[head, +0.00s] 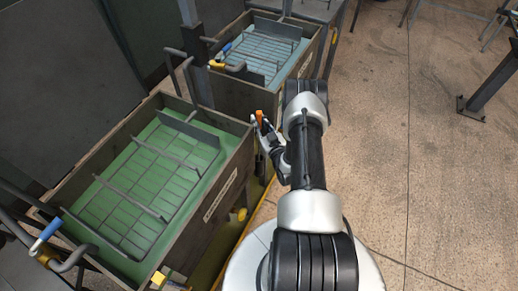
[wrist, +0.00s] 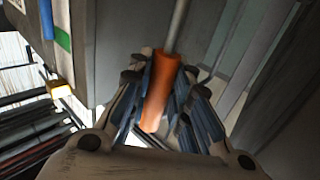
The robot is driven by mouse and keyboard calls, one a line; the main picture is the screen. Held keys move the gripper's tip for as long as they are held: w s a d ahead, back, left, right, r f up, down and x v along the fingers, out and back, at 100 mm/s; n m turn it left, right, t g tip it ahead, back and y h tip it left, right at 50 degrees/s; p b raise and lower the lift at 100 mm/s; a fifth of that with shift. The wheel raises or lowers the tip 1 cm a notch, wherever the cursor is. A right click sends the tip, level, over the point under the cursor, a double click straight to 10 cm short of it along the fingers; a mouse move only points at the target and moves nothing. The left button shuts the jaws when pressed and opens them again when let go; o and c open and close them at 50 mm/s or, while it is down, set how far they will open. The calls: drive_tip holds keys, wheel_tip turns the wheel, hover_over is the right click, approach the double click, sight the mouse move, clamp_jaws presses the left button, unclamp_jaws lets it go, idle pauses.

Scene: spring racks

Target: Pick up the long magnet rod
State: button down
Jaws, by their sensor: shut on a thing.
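The long magnet rod has an orange handle (head: 259,116) and a thin grey shaft (wrist: 178,26). In the wrist view its orange handle (wrist: 158,92) stands between the fingers of my gripper (wrist: 160,108), which is shut on it. The shaft runs from the handle to the top edge of the wrist view, where its far end is out of sight. In the head view my gripper (head: 264,132) is at the right side of the bins, near the gap between them, and the shaft cannot be made out.
A near bin (head: 229,178) holds a wire rack over a green floor. A far bin (head: 314,60) holds a similar rack on pale blue. Blue-handled levers (head: 47,230) and posts stand at the bins' left. Open concrete floor (head: 385,130) lies to the right.

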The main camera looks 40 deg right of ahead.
idle(0.7)
wheel_tip(320, 180, up, 20)
drive_tip(key=p, duration=0.5)
drive_tip(key=shift+p, duration=0.4)
drive_tip(key=shift+a, duration=0.1)
